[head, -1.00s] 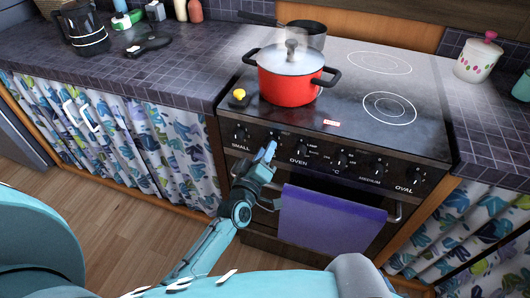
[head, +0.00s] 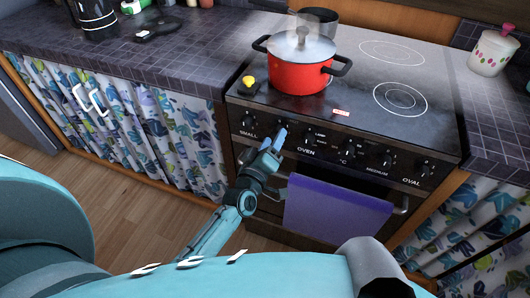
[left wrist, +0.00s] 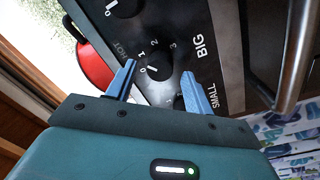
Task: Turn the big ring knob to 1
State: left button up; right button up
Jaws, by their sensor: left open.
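The big ring knob (left wrist: 158,68) is a round black knob on the stove's dark front panel. In the left wrist view it has the digits 0 to 3 around it and the word BIG beside it. I cannot tell which digit it points at. My left gripper (left wrist: 158,70) is open, its two blue fingers on either side of this knob. I cannot tell whether they touch it. In the head view my left gripper (head: 273,139) is at the panel, right of the SMALL knob (head: 247,120), and hides the big knob. My right gripper is not in view.
A red pot (head: 300,76) with a glass lid stands on the stove top, a dark pan (head: 318,20) behind it. More knobs sit along the panel. A purple towel (head: 337,208) hangs on the oven handle below. Curtained cabinets (head: 150,125) are at the left.

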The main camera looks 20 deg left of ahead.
pick_arm(q)
jog(key=s, duration=1.2)
jog(key=shift+s+a+f, duration=0.25)
jog(key=shift+s+a, duration=0.05)
jog(key=shift+a, duration=0.15)
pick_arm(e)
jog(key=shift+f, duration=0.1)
pick_arm(q)
jog(key=s+d+f+m+g+h+p, duration=0.2)
jog(key=s+m+g+p, duration=0.3)
jog(key=s+m, duration=0.6)
jog(key=d+m+g, duration=0.1)
jog(key=g, duration=0.1)
jog(key=shift+s+f+g, duration=0.2)
jog(key=shift+f+g, duration=0.05)
jog(key=shift+g, duration=0.15)
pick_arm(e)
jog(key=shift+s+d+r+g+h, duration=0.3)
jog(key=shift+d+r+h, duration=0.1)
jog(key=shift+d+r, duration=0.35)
